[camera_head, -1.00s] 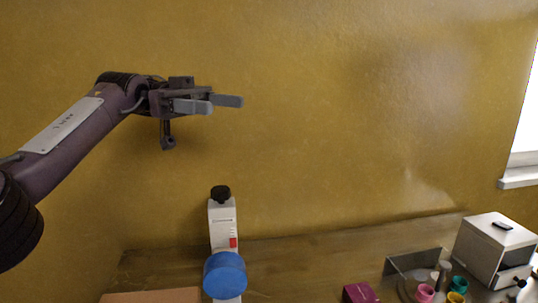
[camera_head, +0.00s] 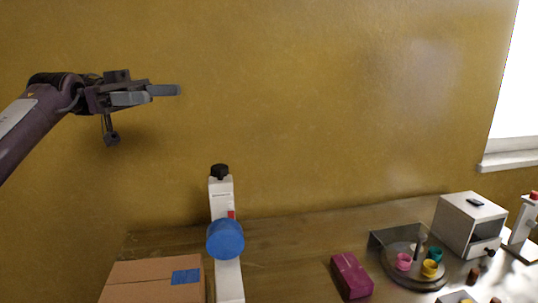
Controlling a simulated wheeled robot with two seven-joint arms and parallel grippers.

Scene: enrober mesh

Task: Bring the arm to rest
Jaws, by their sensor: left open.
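My left arm comes in from the left edge, and my left gripper (camera_head: 160,94) is raised in front of the yellow wall, well above the table. Its two grey fingers point to the right and stand apart, with nothing between them. It is up and to the left of the white device with the blue round part. My right gripper does not show.
The wooden table (camera_head: 300,226) runs along the wall. On it are a cardboard box (camera_head: 150,275), the white device (camera_head: 229,275) with a blue disc (camera_head: 226,239), a magenta box (camera_head: 352,276), a round tray (camera_head: 420,282) with coloured cups, and a white cabinet (camera_head: 468,226).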

